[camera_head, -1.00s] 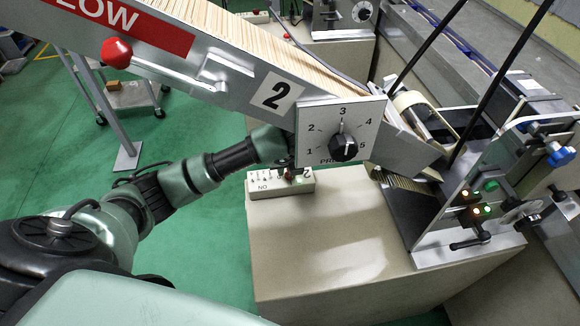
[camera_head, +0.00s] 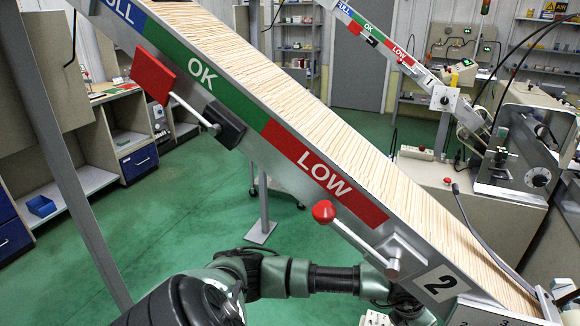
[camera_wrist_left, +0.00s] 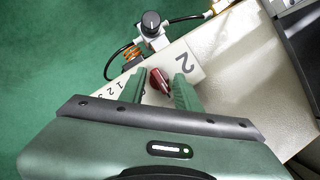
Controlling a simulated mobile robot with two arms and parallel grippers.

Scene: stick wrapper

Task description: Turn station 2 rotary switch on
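The control box (camera_wrist_left: 205,60) marked with a black 2 shows from above in the left wrist view, with a dark red rotary knob (camera_wrist_left: 158,82) on it. My left gripper (camera_wrist_left: 161,77) is open, one green finger on each side of the knob. The fingers look apart from it; contact cannot be told. In the head view, my left arm reaches right along the bottom, and its hand (camera_head: 408,308) is partly hidden by the station 2 chute (camera_head: 345,215). Only a corner of the box (camera_head: 375,319) shows there. My right gripper is in no view.
The chute, full of sticks, slants above my left arm, with a red-knobbed lever (camera_head: 323,211) on its side. In the wrist view, a black round knob (camera_wrist_left: 151,19) on a white fitting stands beyond the box. Station 1 (camera_head: 440,165) stands behind on the right.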

